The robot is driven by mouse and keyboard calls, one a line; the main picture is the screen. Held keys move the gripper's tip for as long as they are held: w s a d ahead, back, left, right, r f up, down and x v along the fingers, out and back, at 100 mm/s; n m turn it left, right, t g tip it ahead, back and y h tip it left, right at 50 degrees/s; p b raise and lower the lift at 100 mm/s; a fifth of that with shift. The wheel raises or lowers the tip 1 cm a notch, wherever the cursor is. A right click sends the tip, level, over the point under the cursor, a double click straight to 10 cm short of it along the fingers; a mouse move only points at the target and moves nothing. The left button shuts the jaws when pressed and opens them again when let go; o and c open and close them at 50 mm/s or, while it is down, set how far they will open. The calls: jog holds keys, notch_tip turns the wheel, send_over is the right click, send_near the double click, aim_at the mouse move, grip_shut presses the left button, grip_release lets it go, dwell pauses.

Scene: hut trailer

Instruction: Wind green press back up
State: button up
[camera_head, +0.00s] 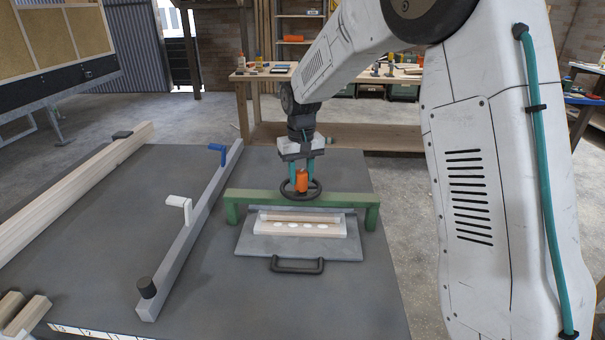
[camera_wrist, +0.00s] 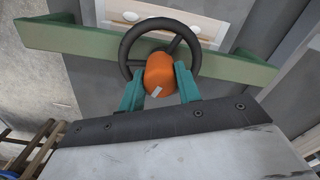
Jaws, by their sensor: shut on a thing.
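The green press (camera_head: 340,198) is a green beam on two legs over a grey plate (camera_head: 256,243) on the dark table. Its black handwheel (camera_head: 314,188) sits on top of the beam, with an orange hub knob (camera_head: 302,181). In the wrist view the handwheel (camera_wrist: 127,44) and orange knob (camera_wrist: 160,74) show in front of the green beam (camera_wrist: 70,40). My gripper (camera_head: 302,175) comes down from above, its teal fingers on both sides of the orange knob. In the wrist view my gripper (camera_wrist: 160,85) is shut on the knob. The press's screw is hidden.
A pale board with white spots (camera_head: 300,229) lies on the plate under the beam. The plate has a black handle (camera_head: 297,265) at the front. A long grey rail (camera_head: 190,230) with blue and white levers and timber (camera_head: 75,190) lie to the left. A workbench (camera_head: 390,75) stands behind.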

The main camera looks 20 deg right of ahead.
aim_at(301, 172)
jog(key=shift+s, duration=0.1)
dwell(0.4)
jog(key=o, duration=1)
jog(key=shift+c, duration=0.2)
jog(key=shift+r, duration=0.15)
notch_tip(301, 172, up, 8)
jog(key=shift+f, duration=0.25)
